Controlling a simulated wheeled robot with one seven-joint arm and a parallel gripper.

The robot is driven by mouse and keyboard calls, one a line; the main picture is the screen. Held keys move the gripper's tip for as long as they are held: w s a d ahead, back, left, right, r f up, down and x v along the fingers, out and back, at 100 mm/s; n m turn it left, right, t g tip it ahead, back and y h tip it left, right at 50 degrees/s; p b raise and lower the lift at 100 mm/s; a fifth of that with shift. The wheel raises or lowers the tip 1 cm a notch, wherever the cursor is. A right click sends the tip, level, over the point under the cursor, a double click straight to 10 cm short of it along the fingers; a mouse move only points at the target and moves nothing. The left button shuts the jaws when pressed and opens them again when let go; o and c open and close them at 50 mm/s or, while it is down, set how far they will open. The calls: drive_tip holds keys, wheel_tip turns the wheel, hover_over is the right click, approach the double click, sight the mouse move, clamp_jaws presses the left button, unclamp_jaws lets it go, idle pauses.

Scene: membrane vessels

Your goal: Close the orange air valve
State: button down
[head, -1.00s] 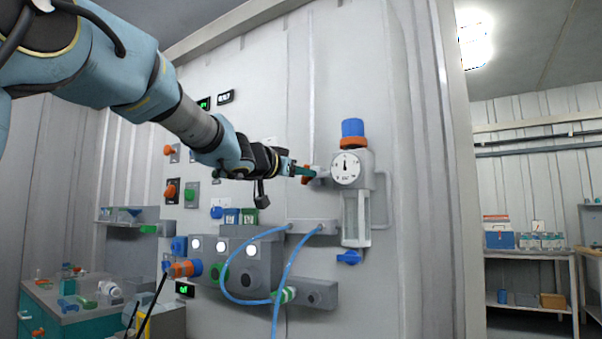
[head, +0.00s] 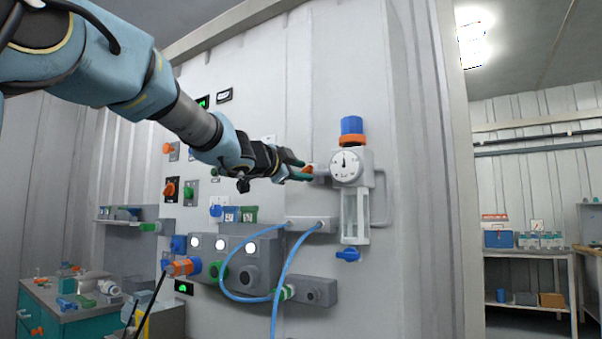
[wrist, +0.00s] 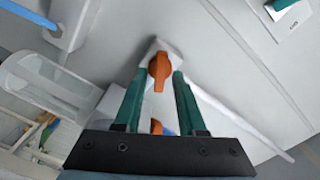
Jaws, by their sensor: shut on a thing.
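The orange air valve handle (wrist: 159,70) sits on a pale fitting, between the tips of my gripper (wrist: 160,76) in the wrist view. The gripper's green fingers are shut on it. In the head view, my gripper (head: 304,170) reaches the wall fitting left of the gauge, and only a small bit of the orange handle (head: 308,170) shows. The handle points roughly along the fingers' direction in the wrist view; its exact turn angle is hard to tell.
A round gauge (head: 346,166) with a blue knob (head: 352,126) above and a clear bowl (head: 355,215) below is close right of my gripper. Blue hoses (head: 280,275) loop below. Switches and a grey valve block (head: 237,262) are on the wall at lower left.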

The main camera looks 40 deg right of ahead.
drive_tip(key=m, duration=0.2)
drive_tip(key=m+b, duration=0.1)
drive_tip(key=m, duration=0.3)
drive_tip(key=shift+f, duration=0.25)
idle(0.3)
drive_tip(key=c, duration=0.9)
unclamp_jaws()
drive_tip(key=shift+o, duration=0.2)
drive_tip(key=b+v, duration=0.1)
drive_tip(key=v, duration=1)
drive_tip(key=shift+b, duration=0.4)
drive_tip(key=shift+d, duration=0.1)
